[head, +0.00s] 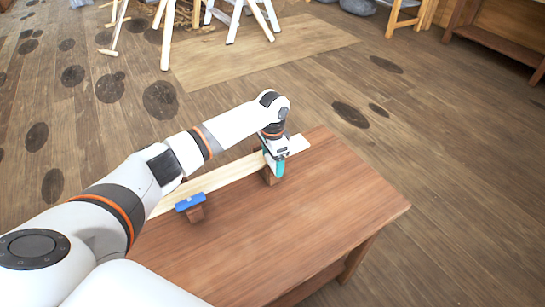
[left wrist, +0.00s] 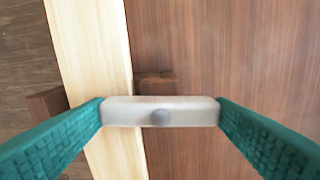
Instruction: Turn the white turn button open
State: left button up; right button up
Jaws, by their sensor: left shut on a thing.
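The white turn button (left wrist: 135,111) is a short pale bar with a grey round pivot at its middle. In the left wrist view it lies crosswise, with its left end over the edge of the pale plank (left wrist: 85,50) and its right end over the brown table top. My left gripper (left wrist: 160,113) has a teal finger against each end of the bar and is shut on it. In the head view my left gripper (head: 275,163) is at the plank's far end and hides the button. My right gripper is not in view.
A blue turn button (head: 190,202) sits on a wooden block beside the plank (head: 225,175), nearer to me. The table (head: 290,220) is otherwise clear. White trestle legs (head: 165,40) stand on the floor beyond.

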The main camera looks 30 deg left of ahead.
pick_arm(q)
jog(key=shift+r+m+p, duration=0.25)
jog(key=shift+m+p, duration=0.7)
jog(key=shift+m, duration=0.15)
jog(key=shift+m+p, duration=0.45)
jog(key=shift+m, duration=0.45)
jog(key=m+p, duration=0.1)
jog(key=m, duration=0.3)
jog(key=shift+f+m, duration=0.1)
jog(key=shift+m, duration=0.2)
jog(key=m, duration=0.3)
jog(key=shift+w+m+p, duration=0.1)
jog(key=shift+m+p, duration=0.2)
jog(key=shift+p, duration=0.05)
jog(key=shift+m, duration=2.3)
jog(key=o, duration=1)
jog(key=shift+f, duration=0.1)
